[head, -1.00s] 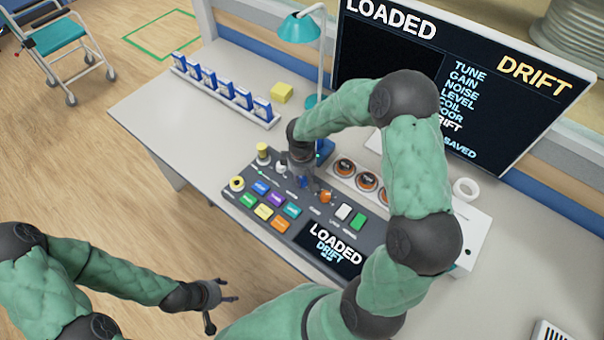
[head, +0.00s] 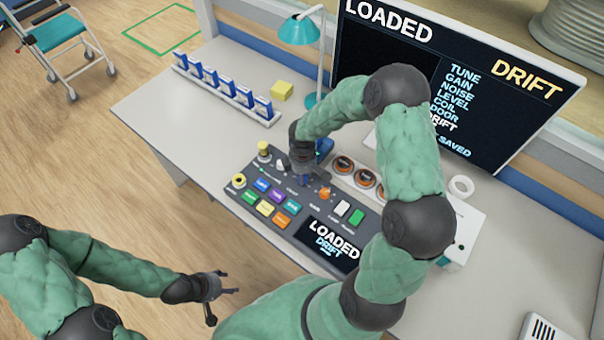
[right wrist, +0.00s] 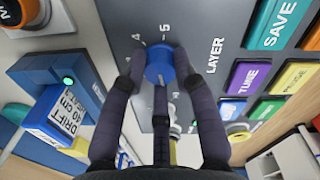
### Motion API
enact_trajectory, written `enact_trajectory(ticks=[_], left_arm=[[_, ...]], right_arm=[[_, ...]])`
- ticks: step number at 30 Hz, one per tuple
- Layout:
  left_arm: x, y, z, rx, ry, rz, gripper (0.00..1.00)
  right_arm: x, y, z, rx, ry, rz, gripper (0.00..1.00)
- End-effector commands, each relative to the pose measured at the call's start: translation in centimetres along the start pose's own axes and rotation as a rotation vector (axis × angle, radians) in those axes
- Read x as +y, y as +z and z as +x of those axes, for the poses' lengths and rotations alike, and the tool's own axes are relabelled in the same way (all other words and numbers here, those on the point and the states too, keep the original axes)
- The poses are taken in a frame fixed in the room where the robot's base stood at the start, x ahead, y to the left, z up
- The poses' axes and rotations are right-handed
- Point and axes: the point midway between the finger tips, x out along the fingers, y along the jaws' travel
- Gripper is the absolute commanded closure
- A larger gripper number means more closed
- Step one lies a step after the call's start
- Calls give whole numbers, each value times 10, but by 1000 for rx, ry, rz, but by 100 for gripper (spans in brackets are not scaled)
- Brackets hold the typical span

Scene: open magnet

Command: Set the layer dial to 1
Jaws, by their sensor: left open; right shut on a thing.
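The layer dial (right wrist: 160,62) is a blue knob on the dark grey console face, with the word LAYER beside it in the right wrist view. The numbers 4 and 5 show near its top; the other numbers and its pointer are hidden or too small to read. My right gripper (right wrist: 160,68) is shut on the knob, with its fingers on both sides. In the head view the right gripper (head: 306,178) reaches down onto the console (head: 270,222) and hides the dial. My left gripper (head: 232,284) is open and empty, in front of the desk and away from the console.
Coloured buttons (head: 265,208), an orange knob (head: 325,193) and a small screen (head: 328,243) reading LOADED DRIFT are on the console. A teal lamp (head: 300,30), a rack of blue-white cards (head: 227,92) and a large monitor (head: 455,80) stand behind.

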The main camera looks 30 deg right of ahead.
Motion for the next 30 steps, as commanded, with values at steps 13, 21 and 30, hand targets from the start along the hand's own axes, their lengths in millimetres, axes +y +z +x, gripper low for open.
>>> enact_trajectory(ticks=[13,21,30], left_arm=[[0,0,0,0,0,0,43],[0,0,0,0,0,0,43],[0,0,0,0,0,0,43]], right_arm=[[-5,6,4,-14,-15,1,47],[-2,3,1,-8,-6,1,47],[0,2,-38,-5,-1,3,47]])
